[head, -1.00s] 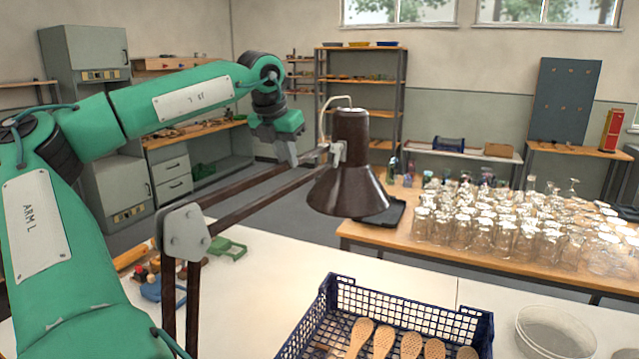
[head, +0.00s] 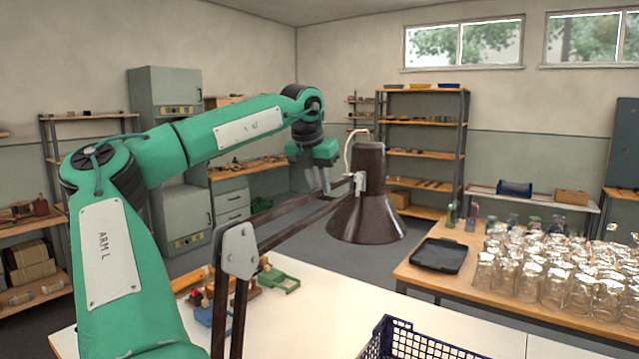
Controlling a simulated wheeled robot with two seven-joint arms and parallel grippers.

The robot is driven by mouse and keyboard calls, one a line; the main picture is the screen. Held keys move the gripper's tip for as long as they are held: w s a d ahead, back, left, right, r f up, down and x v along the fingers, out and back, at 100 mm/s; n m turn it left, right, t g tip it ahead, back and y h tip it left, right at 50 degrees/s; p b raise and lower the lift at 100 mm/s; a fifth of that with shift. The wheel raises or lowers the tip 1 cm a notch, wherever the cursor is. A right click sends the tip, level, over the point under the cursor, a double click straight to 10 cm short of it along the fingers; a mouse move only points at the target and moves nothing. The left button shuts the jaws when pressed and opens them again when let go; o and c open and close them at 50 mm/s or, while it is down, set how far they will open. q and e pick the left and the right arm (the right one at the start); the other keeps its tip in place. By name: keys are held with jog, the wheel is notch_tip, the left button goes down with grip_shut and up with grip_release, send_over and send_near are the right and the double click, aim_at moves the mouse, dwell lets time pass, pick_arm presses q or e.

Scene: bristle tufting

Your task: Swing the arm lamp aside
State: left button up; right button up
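The arm lamp has a dark brown conical shade (head: 368,205). Its two dark bars (head: 295,222) run down left to a grey joint plate (head: 238,250) on upright posts over the white table. My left gripper (head: 325,185) comes from the upper left and points down at the upper bar, just left of the shade. Its fingers are at the bar, but whether they are closed around it or only touch it is unclear. My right gripper is out of view.
A blue crate (head: 388,335) stands on the white table (head: 320,310) to the right of the lamp joint, mostly cut off. Small tools and a green tray (head: 280,281) lie behind the posts. Several glasses (head: 555,275) and a black tray (head: 438,255) occupy the wooden table at right.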

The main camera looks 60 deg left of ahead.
pick_arm(q)
jog(key=shift+o, duration=1.3)
jog(key=b+v, duration=0.1)
jog(key=v, duration=1.3)
jog(key=shift+w+f, duration=0.1)
jog(key=shift+w, duration=0.05)
